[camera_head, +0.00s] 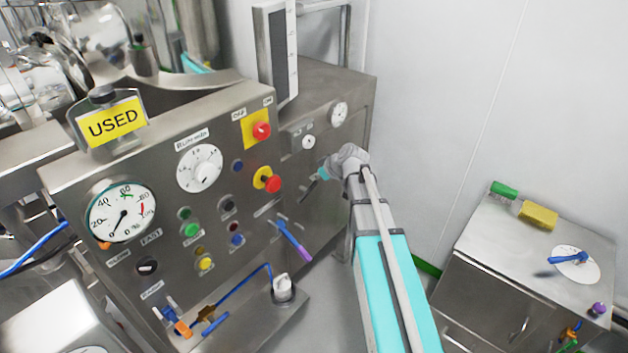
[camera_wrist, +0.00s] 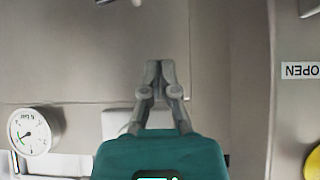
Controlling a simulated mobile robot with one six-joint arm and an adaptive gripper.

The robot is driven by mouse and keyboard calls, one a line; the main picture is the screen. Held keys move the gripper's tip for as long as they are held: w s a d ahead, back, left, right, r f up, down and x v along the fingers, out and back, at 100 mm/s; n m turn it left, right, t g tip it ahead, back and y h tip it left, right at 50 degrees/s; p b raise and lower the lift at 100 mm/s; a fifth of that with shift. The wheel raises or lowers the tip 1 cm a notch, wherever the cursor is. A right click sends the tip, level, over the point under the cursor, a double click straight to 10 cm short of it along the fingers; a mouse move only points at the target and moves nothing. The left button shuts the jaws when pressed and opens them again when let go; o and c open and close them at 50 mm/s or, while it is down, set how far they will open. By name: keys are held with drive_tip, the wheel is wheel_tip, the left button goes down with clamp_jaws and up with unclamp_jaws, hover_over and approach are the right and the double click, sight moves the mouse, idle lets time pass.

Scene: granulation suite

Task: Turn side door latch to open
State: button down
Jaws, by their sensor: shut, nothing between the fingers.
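My gripper (camera_wrist: 158,70) is shut and empty in the wrist view, with its fingers together in front of a plain grey metal panel (camera_wrist: 60,60). In the head view my gripper (camera_head: 307,189) is small, in front of the right-hand part of the machine front (camera_head: 324,215). Whether the fingertips touch the panel I cannot tell. A small dark and pale fitting (camera_wrist: 136,3) is cut off by the top edge of the wrist view. It may be the side door latch, but too little of it shows. No latch is clearly visible in the head view.
An upside-down OPEN label (camera_wrist: 300,70) and a gauge (camera_wrist: 35,131) flank my gripper. The control panel carries red stop buttons (camera_head: 273,184) and a blue-purple handle (camera_head: 293,241). A steel cabinet (camera_head: 480,290) stands at right. Floor shows between machine and cabinet.

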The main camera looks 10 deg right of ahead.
drive_tip(key=b, duration=0.6)
hover_over(304, 192)
drive_tip(key=s+a, duration=0.1)
drive_tip(key=s, duration=0.2)
wheel_tip(304, 192, down, 7)
drive_tip(key=shift+a+f+b, duration=0.1)
drive_tip(key=shift+f+b, duration=1.5)
drive_tip(key=shift+b, duration=0.3)
drive_tip(key=shift+d, duration=0.2)
